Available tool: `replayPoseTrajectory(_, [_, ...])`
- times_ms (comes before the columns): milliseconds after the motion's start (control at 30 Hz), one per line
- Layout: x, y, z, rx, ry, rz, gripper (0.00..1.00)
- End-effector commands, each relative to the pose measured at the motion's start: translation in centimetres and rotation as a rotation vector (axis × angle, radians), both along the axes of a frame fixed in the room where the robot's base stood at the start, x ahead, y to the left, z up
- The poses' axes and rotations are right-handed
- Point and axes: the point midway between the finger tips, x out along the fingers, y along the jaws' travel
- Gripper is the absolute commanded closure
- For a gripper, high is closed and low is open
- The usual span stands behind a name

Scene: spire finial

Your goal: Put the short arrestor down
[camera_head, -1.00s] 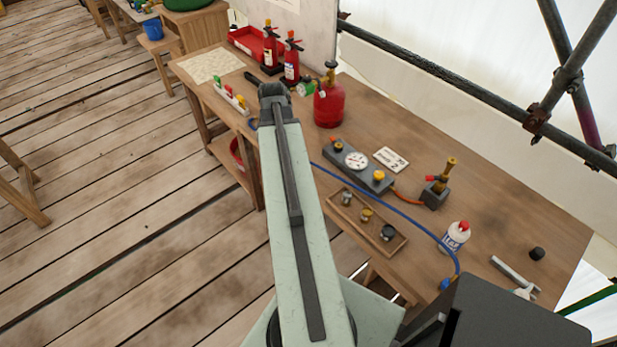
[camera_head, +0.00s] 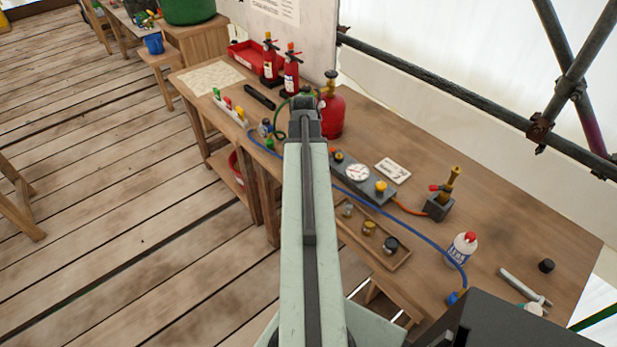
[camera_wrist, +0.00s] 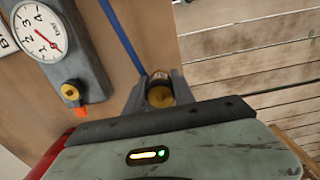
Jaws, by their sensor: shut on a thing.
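In the wrist view, my gripper (camera_wrist: 160,88) is shut on a round brass-coloured part, which I take to be the short arrestor (camera_wrist: 160,96). I see it nearly end-on, so its length is hidden. It is over or near the bench's edge in that view, with planks beyond; its height above the wood is unclear. In the head view, my wrist hides the gripper and the held part, just left of the red gas cylinder (camera_head: 332,112).
The workbench (camera_head: 500,225) holds a gauge block (camera_head: 362,180), a blue hose (camera_head: 408,218), a white bottle (camera_head: 461,250) and a shallow wooden tray (camera_head: 403,262) with several fittings. Two red extinguishers (camera_head: 291,72) stand behind. Bare wood shows at the bench's right.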

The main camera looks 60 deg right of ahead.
Motion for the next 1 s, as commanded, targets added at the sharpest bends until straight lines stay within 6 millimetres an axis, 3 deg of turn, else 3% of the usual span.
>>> replayPoseTrajectory(233, [-1.0, -1.3, -0.2, 0.000, 0.000, -0.003, 1.00])
replayPoseTrajectory(300, [-0.9, -1.1, -2.4, 0.000, 0.000, 0.001, 1.00])
replayPoseTrajectory(400, [-0.9, -1.0, -4.0, 0.000, 0.000, 0.001, 1.00])
replayPoseTrajectory(800, [-0.8, -1.0, -4.1, 0.000, 0.000, 0.001, 1.00])
replayPoseTrajectory(833, [-0.8, -1.0, -4.0, 0.000, 0.000, 0.001, 0.62])
replayPoseTrajectory(900, [-0.8, -1.0, -3.9, 0.000, 0.000, 0.001, 0.48])
replayPoseTrajectory(1000, [-0.8, -1.0, -3.9, 0.000, 0.000, 0.001, 0.48])
